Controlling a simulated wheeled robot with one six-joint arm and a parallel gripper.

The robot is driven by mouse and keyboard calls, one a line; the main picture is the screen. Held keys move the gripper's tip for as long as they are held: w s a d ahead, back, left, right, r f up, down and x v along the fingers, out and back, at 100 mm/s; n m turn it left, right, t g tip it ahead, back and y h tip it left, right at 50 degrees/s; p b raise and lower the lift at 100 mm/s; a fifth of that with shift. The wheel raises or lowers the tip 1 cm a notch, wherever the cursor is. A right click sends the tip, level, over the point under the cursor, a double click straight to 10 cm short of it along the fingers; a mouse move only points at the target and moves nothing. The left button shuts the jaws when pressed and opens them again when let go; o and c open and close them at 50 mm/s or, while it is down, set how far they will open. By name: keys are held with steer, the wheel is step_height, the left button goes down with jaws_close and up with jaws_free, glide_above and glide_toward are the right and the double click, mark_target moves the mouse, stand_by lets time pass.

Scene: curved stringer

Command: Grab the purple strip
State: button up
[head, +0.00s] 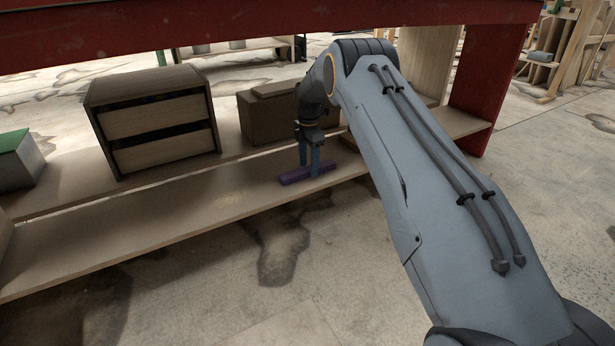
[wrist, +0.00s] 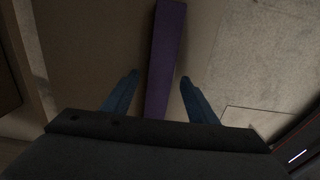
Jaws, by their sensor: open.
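The purple strip (head: 296,177) lies on the low wooden shelf, close to its front edge, in the head view. In the wrist view the purple strip (wrist: 165,55) runs lengthwise up the middle of the picture. My gripper (head: 309,168) points down at the strip in the head view. In the wrist view my gripper (wrist: 158,75) is open, with one blue finger on each side of the strip and a gap on both sides. The near end of the strip is hidden behind the dark gripper body.
The low shelf (head: 130,215) is bare to the left of the strip. A wooden drawer box (head: 155,125), a brown box (head: 262,118) and a green-topped box (head: 18,160) stand behind. A red beam (head: 220,28) crosses overhead, with a red post (head: 488,85) at right.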

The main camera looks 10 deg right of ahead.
steer(key=shift+f, duration=0.35)
steer(key=c, duration=1.2)
steer(key=shift+r, duration=0.2)
